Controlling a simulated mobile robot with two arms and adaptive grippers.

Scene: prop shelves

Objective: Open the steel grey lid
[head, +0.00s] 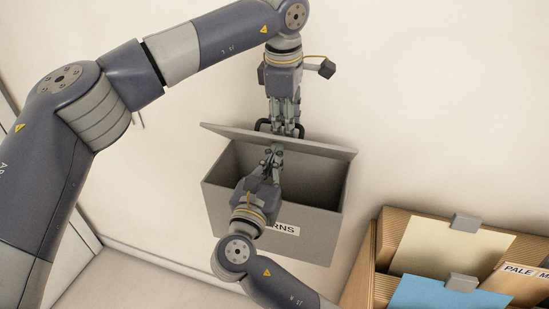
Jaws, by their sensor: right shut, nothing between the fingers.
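The steel grey lid (325,147) stands raised at the far side of a grey box (309,249), seen almost edge-on. The box's dark inside shows below it. A black handle (263,125) shows at the lid's far side. My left gripper (286,131) is at this handle, with its fingers over the handle's middle; whether they are closed on it is hidden. My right gripper (274,150) is shut and empty over the box opening, its tips overlapping the lid's lower part in the picture. Whether they touch the lid is unclear. My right wrist covers part of the box's front label (285,230).
The pale surface above and right of the box is clear.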

